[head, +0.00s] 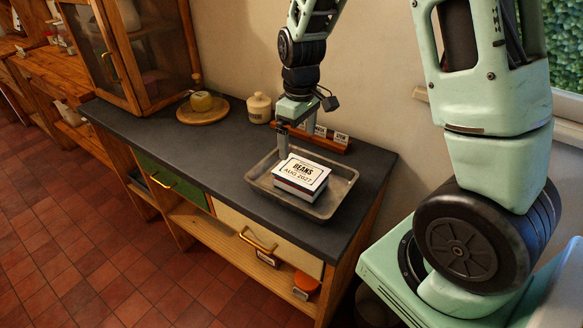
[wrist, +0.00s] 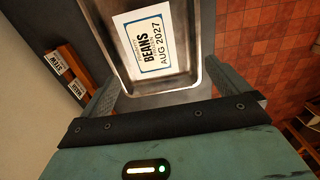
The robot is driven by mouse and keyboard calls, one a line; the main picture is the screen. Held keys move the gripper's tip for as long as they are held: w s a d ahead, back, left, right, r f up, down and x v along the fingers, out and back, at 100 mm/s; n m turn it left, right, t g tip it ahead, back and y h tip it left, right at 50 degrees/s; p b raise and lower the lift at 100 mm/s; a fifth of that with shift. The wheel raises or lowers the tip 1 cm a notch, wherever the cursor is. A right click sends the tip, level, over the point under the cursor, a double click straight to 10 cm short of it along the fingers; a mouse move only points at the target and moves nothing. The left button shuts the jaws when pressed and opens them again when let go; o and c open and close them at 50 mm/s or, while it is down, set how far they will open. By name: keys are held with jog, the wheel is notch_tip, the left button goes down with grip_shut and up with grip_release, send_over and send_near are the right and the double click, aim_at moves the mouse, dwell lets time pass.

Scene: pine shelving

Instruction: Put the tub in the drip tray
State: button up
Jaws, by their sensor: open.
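The tub (head: 299,185) is a box with a white lid label reading BEANS AUG 2027. It sits inside the metal drip tray (head: 337,197) on the dark countertop, near its right end. In the wrist view the tub (wrist: 150,45) shows label up, within the tray walls (wrist: 165,99). My gripper (head: 293,142) is over the back left part of the tray, behind the tub. Its fingers are apart, with nothing between them, and the wrist view (wrist: 168,92) shows the tub beyond the fingertips. The tub's underside is hidden.
A wooden rail with small label cards (head: 322,138) stands behind the tray by the wall. A cream lidded jar (head: 259,108) and a round board (head: 189,117) with a yellow item (head: 201,102) are to the left. The countertop (head: 185,150) front left is clear.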

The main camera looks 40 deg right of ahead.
jog(key=s+a+r+n, duration=0.1)
jog(key=s+a+r, duration=0.1)
jog(key=a, duration=0.4)
jog(key=s+a+r, duration=0.1)
jog(key=s+a, duration=0.2)
jog(key=a, duration=0.2)
jog(key=s+a+r+n, duration=0.1)
jog(key=s+a+r, duration=0.1)
jog(key=s+a, duration=0.4)
jog(key=s+a+r+n, duration=0.1)
jog(key=s+a, duration=0.5)
jog(key=s, duration=0.6)
jog(key=shift+r+n, duration=0.3)
jog(key=shift+r, duration=0.15)
jog(key=shift+c, duration=0.3)
